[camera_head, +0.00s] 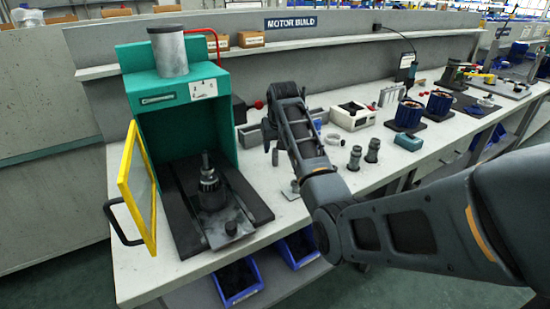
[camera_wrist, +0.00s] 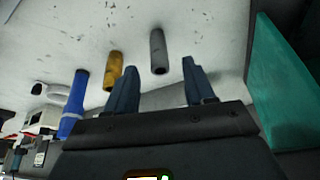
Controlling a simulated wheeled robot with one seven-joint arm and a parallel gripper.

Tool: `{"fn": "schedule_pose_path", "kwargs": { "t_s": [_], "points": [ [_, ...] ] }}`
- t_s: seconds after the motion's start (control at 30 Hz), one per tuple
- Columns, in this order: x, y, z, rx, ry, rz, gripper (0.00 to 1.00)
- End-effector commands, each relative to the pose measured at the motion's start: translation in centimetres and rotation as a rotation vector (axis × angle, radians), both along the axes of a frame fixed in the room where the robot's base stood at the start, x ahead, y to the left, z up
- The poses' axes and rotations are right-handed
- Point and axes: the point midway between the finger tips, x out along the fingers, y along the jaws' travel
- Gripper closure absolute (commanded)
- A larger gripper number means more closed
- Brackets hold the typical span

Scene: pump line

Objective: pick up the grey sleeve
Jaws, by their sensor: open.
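The grey sleeve (camera_wrist: 159,52) is a short hollow tube lying on the white bench top in the wrist view. My gripper (camera_wrist: 159,70) is open, with its two dark blue fingers apart. In the picture the sleeve's near end shows between and just beyond the fingertips. The fingers do not hold it. In the head view my gripper (camera_head: 275,153) is over the bench, right of the green press. I cannot make out the grey sleeve there; my arm covers part of that area.
A brass sleeve (camera_wrist: 113,70) lies close left of the grey one, partly behind the left finger. A longer blue tube (camera_wrist: 74,103) lies further left. The green press (camera_head: 175,100) with its open yellow door (camera_head: 138,185) stands left. A white box (camera_head: 352,116) stands right.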

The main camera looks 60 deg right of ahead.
Motion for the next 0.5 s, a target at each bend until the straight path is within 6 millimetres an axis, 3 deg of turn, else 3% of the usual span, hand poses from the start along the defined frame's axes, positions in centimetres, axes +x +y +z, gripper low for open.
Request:
{"fn": "schedule_pose_path", "kwargs": {
  "t_s": [0.3,0.5],
  "points": [
    [1.2,-1.5,-3.8,0.001,0.000,-0.001,0.46],
    [1.4,-1.7,-4.6,-0.001,-0.001,0.000,0.46]
  ]
}}
